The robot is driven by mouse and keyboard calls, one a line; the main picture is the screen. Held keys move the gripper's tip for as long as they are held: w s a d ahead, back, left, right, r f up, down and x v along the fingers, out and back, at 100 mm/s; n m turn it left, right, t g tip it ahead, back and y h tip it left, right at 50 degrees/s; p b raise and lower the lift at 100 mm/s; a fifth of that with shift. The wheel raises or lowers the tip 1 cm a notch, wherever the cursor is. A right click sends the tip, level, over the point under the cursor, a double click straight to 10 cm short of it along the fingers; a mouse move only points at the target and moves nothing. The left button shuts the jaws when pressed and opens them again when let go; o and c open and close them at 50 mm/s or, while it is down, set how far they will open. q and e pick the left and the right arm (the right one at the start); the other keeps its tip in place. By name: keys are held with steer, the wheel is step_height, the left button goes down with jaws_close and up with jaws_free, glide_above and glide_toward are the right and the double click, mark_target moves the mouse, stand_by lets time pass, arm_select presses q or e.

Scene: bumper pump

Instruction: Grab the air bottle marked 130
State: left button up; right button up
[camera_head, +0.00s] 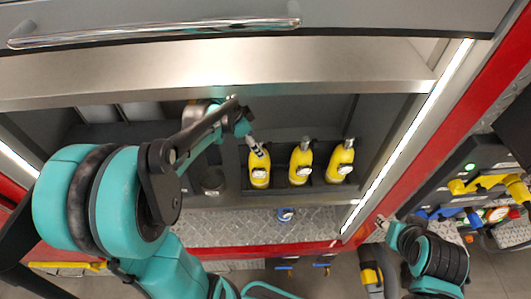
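Three yellow air bottles with grey necks stand in a row in a dark rack inside the compartment: the left bottle (259,177), the middle bottle (300,169) and the right bottle (340,165). Each has a pale label, but the numbers are too small to read. My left arm reaches into the compartment, and my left gripper (256,147) is at the top of the left bottle, overlapping its neck. I cannot tell whether its fingers are touching or closed around it. My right gripper (381,222) is low at the right, outside the compartment and away from the bottles; its fingers are unclear.
A raised grey door with a long handle (160,33) spans the top. A lit strip (405,140) and red frame edge the compartment's right side. A dark round holder (213,181) sits left of the bottles. A panel with yellow handles (485,184) is at far right.

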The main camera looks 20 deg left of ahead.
mark_target(260, 166)
arm_select(q)
steer(key=shift+w+a+r, duration=0.1)
steer(key=shift+w+r, duration=0.15)
steer(key=shift+w, duration=0.05)
steer(key=shift+w+f, duration=0.1)
steer(key=shift+f, duration=0.2)
steer(key=x, duration=0.7)
steer(key=shift+s+d+f, duration=0.15)
steer(key=shift+s+d, duration=0.05)
steer(key=shift+s, duration=0.05)
jaws_close()
